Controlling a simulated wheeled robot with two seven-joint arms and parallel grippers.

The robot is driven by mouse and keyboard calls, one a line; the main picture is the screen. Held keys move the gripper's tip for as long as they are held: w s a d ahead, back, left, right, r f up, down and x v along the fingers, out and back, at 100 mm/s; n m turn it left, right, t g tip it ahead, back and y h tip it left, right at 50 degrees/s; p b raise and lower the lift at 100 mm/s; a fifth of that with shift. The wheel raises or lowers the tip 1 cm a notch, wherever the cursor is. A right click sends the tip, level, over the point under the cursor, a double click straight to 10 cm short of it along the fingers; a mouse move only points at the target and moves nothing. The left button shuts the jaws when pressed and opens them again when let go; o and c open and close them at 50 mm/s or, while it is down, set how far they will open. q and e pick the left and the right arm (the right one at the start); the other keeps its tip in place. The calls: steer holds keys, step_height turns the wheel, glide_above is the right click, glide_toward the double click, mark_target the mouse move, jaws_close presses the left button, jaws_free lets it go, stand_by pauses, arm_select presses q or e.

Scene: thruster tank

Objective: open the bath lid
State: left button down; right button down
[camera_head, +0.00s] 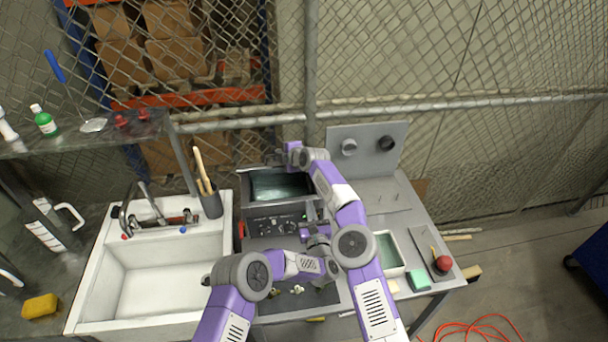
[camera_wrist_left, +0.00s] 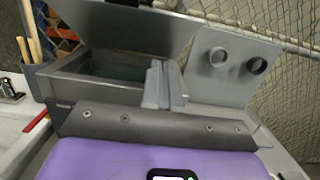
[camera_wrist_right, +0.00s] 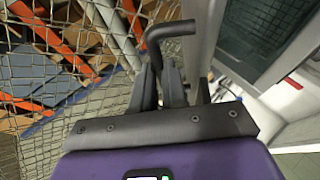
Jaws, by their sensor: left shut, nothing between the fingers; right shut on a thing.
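The bath (camera_head: 275,222) is a dark grey box with knobs on its front, standing right of the sink. Its lid (camera_wrist_left: 125,25) is raised at a steep tilt in the left wrist view, and the inside (camera_wrist_left: 115,65) shows below it. My right gripper (camera_head: 284,158) is at the raised lid, behind the opening. In the right wrist view its fingers (camera_wrist_right: 160,75) are shut on the dark bent lid handle (camera_wrist_right: 168,32). My left gripper (camera_head: 318,238) is in front of the bath, shut and empty; its fingers (camera_wrist_left: 163,75) are together in the left wrist view.
A white sink (camera_head: 150,280) stands at the left, with a tool cup (camera_head: 211,204) between it and the bath. A grey panel with two round holders (camera_head: 368,150) stands behind the bench. A pale tray (camera_head: 389,255) and a green block (camera_head: 418,279) lie right of my arms. A wire fence closes the back.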

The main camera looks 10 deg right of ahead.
steer(key=shift+r, duration=0.1)
arm_select(q)
steer(key=w+r, duration=0.4)
steer(key=w, duration=0.7)
steer(key=shift+w+r, duration=0.2)
steer(key=shift+w, duration=0.2)
steer(key=shift+r, duration=0.1)
